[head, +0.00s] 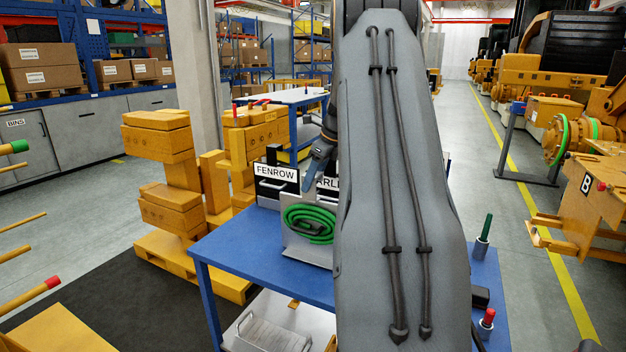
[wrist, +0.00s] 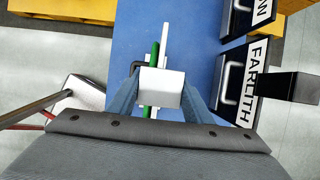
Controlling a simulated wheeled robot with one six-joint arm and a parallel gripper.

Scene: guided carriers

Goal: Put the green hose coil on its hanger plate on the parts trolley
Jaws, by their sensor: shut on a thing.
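The green hose coil (head: 308,224) is upright in front of a pale grey plate (head: 296,247) on the blue trolley (head: 235,252). In the wrist view the coil (wrist: 154,54) is edge-on, close beside the plate's thin edge (wrist: 165,38). A white block sits over the coil (wrist: 161,87), between my fingers. My gripper (wrist: 160,92) is shut on this block, and so on the coil; in the head view its fingers (head: 310,172) point down above the coil. A dark hook (wrist: 136,67) shows beside the coil; whether the coil rests on it I cannot tell.
Signs reading FENROW (head: 276,173) and FARLITH (wrist: 251,85) stand on black holders behind and beside the plate. A green-topped post (head: 483,240) and a red-topped post (head: 487,322) stand on the trolley's right. My arm hides the trolley's middle. Yellow blocks (head: 170,205) stand to the left.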

